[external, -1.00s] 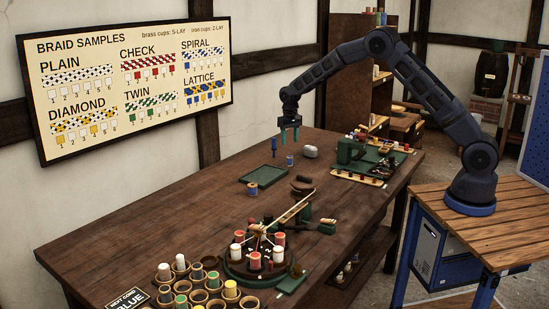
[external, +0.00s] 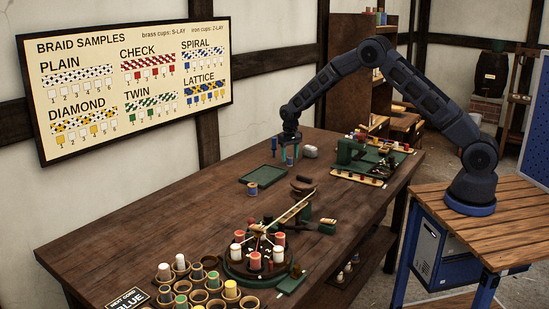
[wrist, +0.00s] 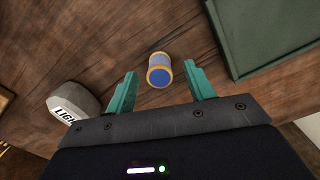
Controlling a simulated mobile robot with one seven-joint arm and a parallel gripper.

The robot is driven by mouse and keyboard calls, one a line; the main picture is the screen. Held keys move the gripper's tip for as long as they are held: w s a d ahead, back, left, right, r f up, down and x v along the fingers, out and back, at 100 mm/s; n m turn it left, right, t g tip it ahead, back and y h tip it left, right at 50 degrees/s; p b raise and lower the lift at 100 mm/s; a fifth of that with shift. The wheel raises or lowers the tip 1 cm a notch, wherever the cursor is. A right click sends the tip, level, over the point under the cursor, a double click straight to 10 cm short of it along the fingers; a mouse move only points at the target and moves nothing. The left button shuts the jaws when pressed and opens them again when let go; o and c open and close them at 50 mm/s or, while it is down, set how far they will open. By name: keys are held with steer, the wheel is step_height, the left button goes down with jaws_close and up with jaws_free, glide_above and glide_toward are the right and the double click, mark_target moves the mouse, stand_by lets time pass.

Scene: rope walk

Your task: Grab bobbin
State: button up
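A bobbin with blue thread and tan wooden rims (wrist: 160,70) lies in the wrist view just ahead of and between my fingertips. In the external view the bobbin (external: 290,161) is on the far part of the table, directly under my gripper (external: 290,153). My gripper (wrist: 160,80) is open, its two teal fingers standing either side of the bobbin with gaps to both. Whether the fingertips reach down around it is hard to tell.
A grey weight with a partly hidden label (wrist: 72,103) sits left of the fingers. A green tray (wrist: 262,40) lies to the right. A dark blue upright piece (external: 274,146) stands nearby. A braiding stand (external: 258,262) and several cups (external: 200,297) fill the near end.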

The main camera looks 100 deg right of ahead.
steer(key=c, duration=1)
steer(key=shift+o, duration=0.2)
